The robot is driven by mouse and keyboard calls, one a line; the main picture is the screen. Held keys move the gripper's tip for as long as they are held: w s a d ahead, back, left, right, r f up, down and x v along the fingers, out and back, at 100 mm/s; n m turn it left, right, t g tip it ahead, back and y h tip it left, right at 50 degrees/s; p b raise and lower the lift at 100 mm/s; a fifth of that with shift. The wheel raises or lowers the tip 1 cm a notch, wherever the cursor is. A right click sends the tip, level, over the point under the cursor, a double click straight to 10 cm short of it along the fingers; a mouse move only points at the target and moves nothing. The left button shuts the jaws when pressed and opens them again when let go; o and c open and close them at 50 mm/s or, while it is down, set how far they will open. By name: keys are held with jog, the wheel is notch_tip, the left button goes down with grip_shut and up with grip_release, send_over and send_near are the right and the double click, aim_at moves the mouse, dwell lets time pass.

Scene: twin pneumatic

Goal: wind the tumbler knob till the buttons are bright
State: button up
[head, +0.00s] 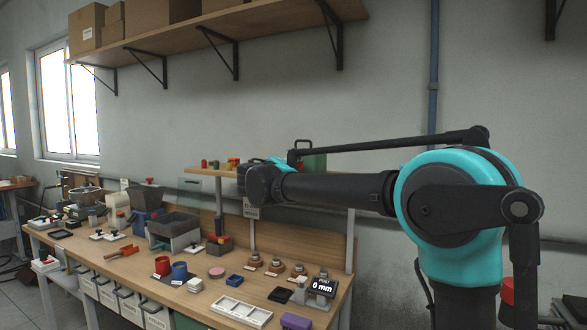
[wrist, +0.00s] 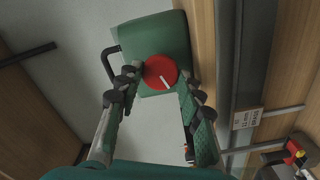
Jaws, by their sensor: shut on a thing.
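The tumbler is a green box with a dark handle; it fills the upper middle of the wrist view (wrist: 165,35) and shows partly behind my arm in the head view (head: 316,160). Its knob (wrist: 160,72) is a round red disc with a white line, tilted a little from upright in the wrist view. My gripper (wrist: 161,79) is shut on the knob, one finger on each side. I cannot make out any buttons in either view.
The tumbler stands by a raised wooden shelf (head: 206,171) with several small coloured things. A high shelf (head: 218,27) runs above.

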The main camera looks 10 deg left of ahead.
jog(key=m, duration=0.3)
jog(key=shift+m, duration=0.3)
dwell(0.3)
jog(key=o, duration=1.2)
jog(key=shift+c, duration=0.2)
jog(key=v, duration=1.2)
